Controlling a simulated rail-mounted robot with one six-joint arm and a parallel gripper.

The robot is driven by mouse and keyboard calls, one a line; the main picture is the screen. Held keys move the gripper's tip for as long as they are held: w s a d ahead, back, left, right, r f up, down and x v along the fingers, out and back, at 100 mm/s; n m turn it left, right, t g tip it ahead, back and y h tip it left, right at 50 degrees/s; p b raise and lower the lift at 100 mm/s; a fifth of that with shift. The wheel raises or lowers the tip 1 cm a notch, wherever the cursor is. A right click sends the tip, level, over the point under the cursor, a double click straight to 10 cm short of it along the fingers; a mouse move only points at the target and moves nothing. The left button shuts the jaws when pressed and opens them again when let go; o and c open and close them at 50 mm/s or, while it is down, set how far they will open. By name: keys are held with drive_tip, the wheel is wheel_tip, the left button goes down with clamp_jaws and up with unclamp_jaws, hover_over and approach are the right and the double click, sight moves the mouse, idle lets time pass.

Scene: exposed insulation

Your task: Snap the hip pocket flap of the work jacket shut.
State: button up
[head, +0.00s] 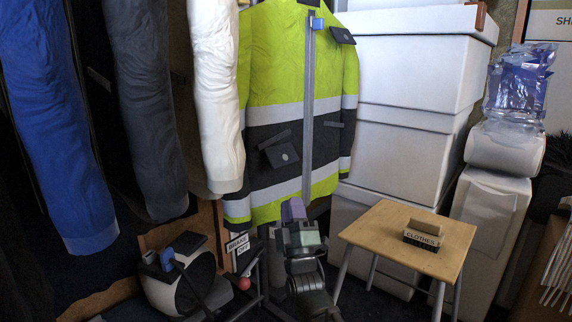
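The work jacket (262,60) hangs in the middle of the head view, yellow-green with dark panels and pale reflective bands. A dark hip pocket flap (274,160) sits on its left half, tilted, with a small pale round spot near its middle. A slanted dark strip lies just above it. I cannot tell whether the flap's snap is engaged. My gripper (299,223) is below the jacket hem, low and slightly right of the flap, apart from it. Its purple and mint-green finger pads show close together; the gap between them is unclear. I see nothing held.
Blue (50,120), dark grey (150,100) and white (215,90) hanging garments crowd the left. A "BRAKE OFF" sign (238,244) is left of my gripper.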

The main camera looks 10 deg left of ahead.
sight(286, 162)
drive_tip(key=p+x, duration=0.8)
drive_tip(key=x, duration=0.3)
drive_tip(key=shift+f, duration=0.15)
clamp_jaws()
